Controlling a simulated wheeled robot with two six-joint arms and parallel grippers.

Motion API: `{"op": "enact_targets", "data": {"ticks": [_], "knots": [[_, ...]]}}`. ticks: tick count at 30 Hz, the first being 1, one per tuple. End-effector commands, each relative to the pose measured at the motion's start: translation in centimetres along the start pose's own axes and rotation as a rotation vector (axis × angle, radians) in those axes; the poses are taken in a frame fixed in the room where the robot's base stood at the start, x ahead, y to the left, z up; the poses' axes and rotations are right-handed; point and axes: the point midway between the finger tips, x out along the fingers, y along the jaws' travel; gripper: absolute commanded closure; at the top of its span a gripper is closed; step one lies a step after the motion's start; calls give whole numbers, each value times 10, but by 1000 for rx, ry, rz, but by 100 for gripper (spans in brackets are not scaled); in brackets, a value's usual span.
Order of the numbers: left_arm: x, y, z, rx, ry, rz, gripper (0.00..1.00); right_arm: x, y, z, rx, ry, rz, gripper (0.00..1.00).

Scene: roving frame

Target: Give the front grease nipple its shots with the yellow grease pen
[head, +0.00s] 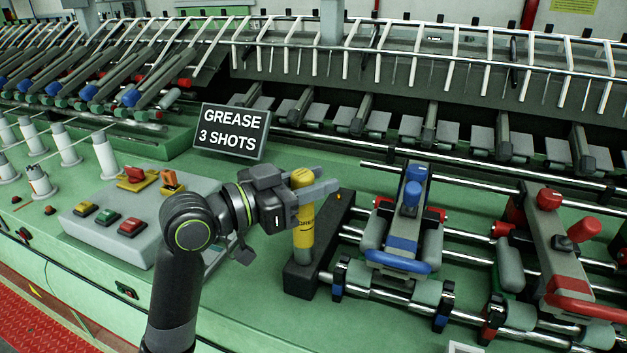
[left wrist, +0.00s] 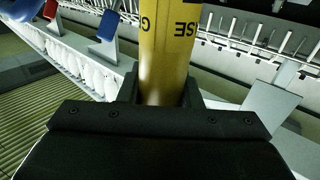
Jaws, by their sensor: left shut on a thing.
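The yellow grease pen (head: 304,232) stands close to upright in my left gripper (head: 316,192), which is shut around its upper part. Its lower end is over the front end of a black block (head: 302,282) on the green machine bed. I cannot tell whether the tip touches the block. The front grease nipple cannot be made out; the pen may hide it. A small orange spot (head: 339,196) shows towards the block's far end. In the left wrist view the pen (left wrist: 165,55) runs up from between the fingers. My right gripper is not in view.
A sign (head: 232,132) reading "GREASE 3 SHOTS" stands behind my left gripper. A grey button box (head: 95,240) is at the left. A blue-handled carriage (head: 404,245) and a red-handled one (head: 560,255) sit on rails to the right. White cones (head: 105,155) stand at far left.

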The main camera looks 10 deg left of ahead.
Motion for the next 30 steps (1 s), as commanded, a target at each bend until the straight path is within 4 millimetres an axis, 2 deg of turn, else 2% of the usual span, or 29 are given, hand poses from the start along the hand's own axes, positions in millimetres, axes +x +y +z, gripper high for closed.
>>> {"op": "enact_targets", "data": {"ticks": [30], "knots": [[0, 0, -4, 0, 1, 0, 100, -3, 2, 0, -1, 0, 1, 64]]}}
